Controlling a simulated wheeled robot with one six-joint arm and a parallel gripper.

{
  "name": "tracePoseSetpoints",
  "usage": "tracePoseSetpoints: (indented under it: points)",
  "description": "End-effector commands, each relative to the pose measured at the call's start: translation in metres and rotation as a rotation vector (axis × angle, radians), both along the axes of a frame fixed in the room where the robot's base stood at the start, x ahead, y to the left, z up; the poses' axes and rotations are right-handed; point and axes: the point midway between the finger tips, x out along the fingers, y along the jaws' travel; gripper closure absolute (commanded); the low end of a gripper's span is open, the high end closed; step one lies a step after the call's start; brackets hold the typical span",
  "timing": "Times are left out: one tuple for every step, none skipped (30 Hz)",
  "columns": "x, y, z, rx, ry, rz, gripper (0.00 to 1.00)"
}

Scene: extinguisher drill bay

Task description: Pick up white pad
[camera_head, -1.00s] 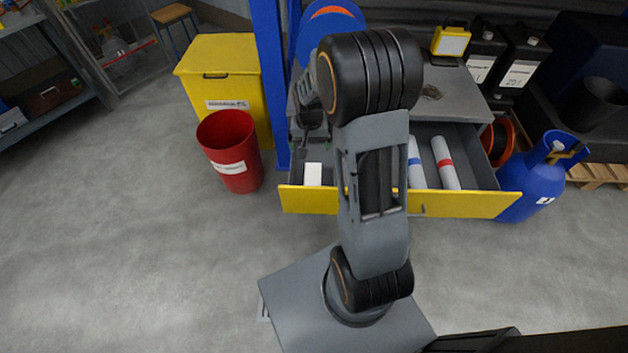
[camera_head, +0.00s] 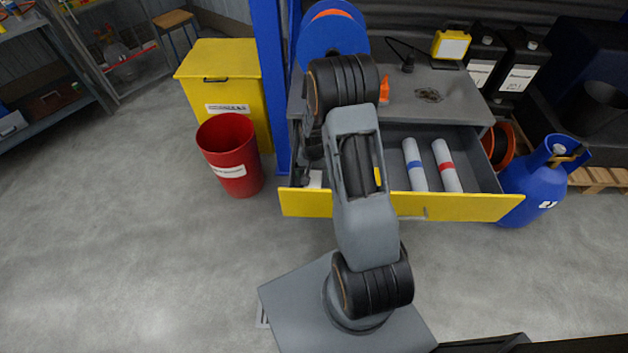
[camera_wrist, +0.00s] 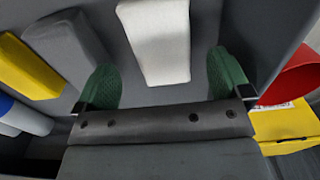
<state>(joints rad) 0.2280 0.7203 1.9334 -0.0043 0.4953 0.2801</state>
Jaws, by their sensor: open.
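The white pad (camera_wrist: 158,40) is a pale block lying in the open drawer. In the wrist view it shows between and just beyond the two green fingertips of my gripper (camera_wrist: 164,82). The fingers are apart and nothing is held between them. In the head view only a small part of the white pad (camera_head: 315,179) shows at the left end of the drawer (camera_head: 455,207). My arm hides the rest of that area, and the gripper is mostly hidden there too.
A grey block (camera_wrist: 64,49) and a yellow block (camera_wrist: 28,68) lie beside the pad. Two white rolls, one with a blue band (camera_head: 414,164) and one with a red band (camera_head: 447,166), lie further right in the drawer. A red bin (camera_head: 231,155) stands left of the drawer.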

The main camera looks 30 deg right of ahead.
Motion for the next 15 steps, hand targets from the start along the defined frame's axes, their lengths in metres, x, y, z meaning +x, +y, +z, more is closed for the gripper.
tracePoseSetpoints:
  points:
    - [-0.001,0.001,-0.009,0.002,0.005,0.001,0.04]
    - [-0.001,0.002,-0.013,0.002,0.005,0.000,0.04]
    - [-0.001,0.003,-0.019,0.001,0.004,0.000,0.04]
    - [-0.002,0.003,-0.023,0.001,0.004,0.000,0.04]
    - [-0.001,0.003,-0.026,0.001,0.004,0.000,0.04]
    - [-0.001,0.003,-0.031,0.001,0.003,0.000,0.04]
    - [-0.001,0.002,-0.033,0.000,0.002,0.000,0.04]
    - [-0.001,0.002,-0.035,0.000,0.002,0.000,0.04]
    - [-0.001,0.002,-0.038,0.000,0.002,0.000,0.04]
    - [-0.001,0.002,-0.039,0.000,0.002,0.000,0.04]
    - [-0.001,0.002,-0.040,0.000,0.002,0.000,0.04]
    - [-0.001,0.003,-0.041,0.001,0.002,0.000,0.04]
    - [-0.001,0.002,-0.041,0.000,0.001,0.000,0.04]
    - [-0.001,0.002,-0.041,0.000,0.001,0.000,0.04]
    - [-0.001,0.002,-0.041,0.000,0.001,0.001,0.04]
